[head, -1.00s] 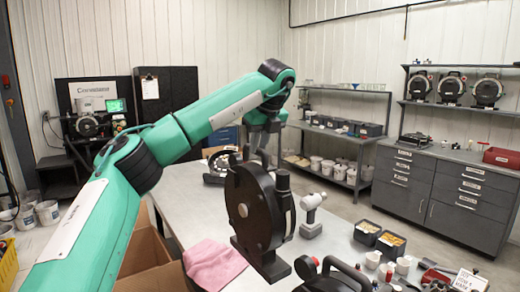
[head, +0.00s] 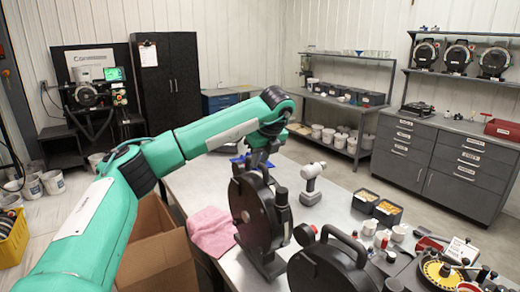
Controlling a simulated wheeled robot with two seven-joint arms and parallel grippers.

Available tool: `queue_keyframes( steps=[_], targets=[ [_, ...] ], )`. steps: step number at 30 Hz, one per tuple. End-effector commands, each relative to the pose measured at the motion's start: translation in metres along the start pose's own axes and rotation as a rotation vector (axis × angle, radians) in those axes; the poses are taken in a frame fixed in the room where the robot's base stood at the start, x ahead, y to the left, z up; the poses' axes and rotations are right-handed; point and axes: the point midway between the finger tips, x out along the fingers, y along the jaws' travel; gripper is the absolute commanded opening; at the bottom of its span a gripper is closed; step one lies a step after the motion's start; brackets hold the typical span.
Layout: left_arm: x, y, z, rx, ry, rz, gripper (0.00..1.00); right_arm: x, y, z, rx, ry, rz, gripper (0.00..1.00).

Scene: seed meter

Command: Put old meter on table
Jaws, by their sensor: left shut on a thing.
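A black round meter (head: 257,215) stands upright on edge in the head view, a foot at its lower end. My left gripper (head: 257,164) is at its top and shut on it; the fingertips are mostly hidden. The grey table (head: 344,185) lies behind and around the meter. I cannot tell whether the meter's foot touches the tabletop. A second black meter (head: 325,268) with a curved handle is close to its right, cut by the lower edge. My right gripper is not in view.
A pink cloth (head: 212,231) and an open cardboard box (head: 157,252) are left of the held meter. A yellow seed disc (head: 440,272) and cups crowd the right. Bare tabletop shows around the drill.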

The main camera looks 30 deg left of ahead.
Motion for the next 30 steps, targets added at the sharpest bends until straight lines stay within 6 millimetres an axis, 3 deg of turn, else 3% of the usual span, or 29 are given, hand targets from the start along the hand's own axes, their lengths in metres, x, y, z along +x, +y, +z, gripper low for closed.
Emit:
queue_keyframes(
  steps=[12, 18, 19, 21, 30],
  targets=[
    [0.034, 0.0, -0.014, -0.001, -0.001, -0.004, 0.0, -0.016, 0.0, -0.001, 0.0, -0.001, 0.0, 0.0],
    [0.036, 0.0, -0.015, -0.001, -0.001, -0.005, 0.0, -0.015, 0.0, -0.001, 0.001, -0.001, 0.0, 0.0],
    [0.04, 0.0, -0.017, 0.001, 0.001, 0.0, 0.23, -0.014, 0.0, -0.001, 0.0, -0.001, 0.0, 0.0],
    [0.039, 0.0, -0.017, 0.001, 0.001, 0.001, 0.37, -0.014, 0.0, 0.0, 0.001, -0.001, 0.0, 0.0],
    [0.038, 0.0, -0.017, 0.001, 0.0, 0.0, 0.39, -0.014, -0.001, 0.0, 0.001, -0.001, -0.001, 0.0]
  ],
)
